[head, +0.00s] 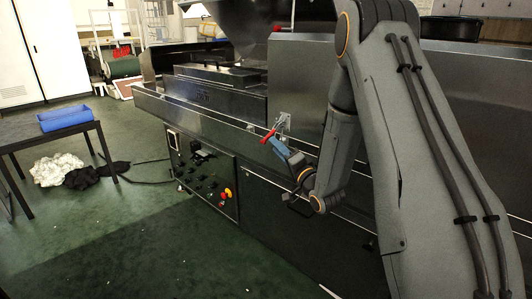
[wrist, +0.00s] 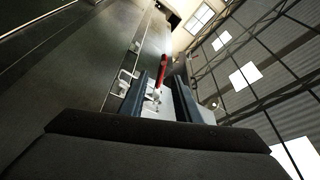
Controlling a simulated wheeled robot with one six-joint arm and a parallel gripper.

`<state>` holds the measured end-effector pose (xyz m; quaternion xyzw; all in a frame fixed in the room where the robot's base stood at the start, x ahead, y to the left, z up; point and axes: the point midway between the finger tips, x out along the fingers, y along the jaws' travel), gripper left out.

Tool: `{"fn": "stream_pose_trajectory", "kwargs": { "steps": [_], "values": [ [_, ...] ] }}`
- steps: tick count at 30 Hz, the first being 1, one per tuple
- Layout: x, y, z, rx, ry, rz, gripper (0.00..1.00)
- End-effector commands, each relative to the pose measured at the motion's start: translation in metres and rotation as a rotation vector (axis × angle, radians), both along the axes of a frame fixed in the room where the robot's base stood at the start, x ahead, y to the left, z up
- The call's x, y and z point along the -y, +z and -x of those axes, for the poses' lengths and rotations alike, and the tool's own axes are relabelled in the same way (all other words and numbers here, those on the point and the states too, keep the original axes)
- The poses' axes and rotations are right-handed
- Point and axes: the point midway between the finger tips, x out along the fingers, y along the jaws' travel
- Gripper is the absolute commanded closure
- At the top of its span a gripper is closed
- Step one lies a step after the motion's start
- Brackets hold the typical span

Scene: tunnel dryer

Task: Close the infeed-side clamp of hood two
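A toggle clamp (head: 284,122) with a red handle (head: 269,134) sits on the side of the dryer, at the lower edge of a grey hood (head: 301,85). In the wrist view the red handle (wrist: 163,68) stands up between the directions of my two blue fingers, with pale metal clamp parts (wrist: 151,100) below it. My gripper (head: 273,141) is right at the handle in the head view. In the wrist view my gripper (wrist: 160,82) is open, with a gap on both sides of the handle. I cannot tell whether a finger touches it.
A control panel (head: 203,165) with a red knob is on the dryer's front below the long rail (head: 190,112). The green floor in front is clear.

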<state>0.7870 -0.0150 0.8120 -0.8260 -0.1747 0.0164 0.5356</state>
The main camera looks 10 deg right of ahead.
Motion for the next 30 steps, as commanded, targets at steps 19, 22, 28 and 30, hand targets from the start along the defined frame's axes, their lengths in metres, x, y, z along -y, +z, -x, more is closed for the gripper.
{"fn": "stream_pose_trajectory", "kwargs": {
  "steps": [19, 22, 28, 30],
  "values": [
    [-0.017, 0.006, -0.045, 0.109, 0.074, -0.157, 0.7],
    [-0.021, 0.009, -0.056, 0.109, 0.072, -0.157, 0.7],
    [-0.025, 0.013, -0.065, 0.107, 0.072, -0.157, 0.7],
    [-0.025, 0.013, -0.066, 0.106, 0.071, -0.157, 0.7]
  ]
}}
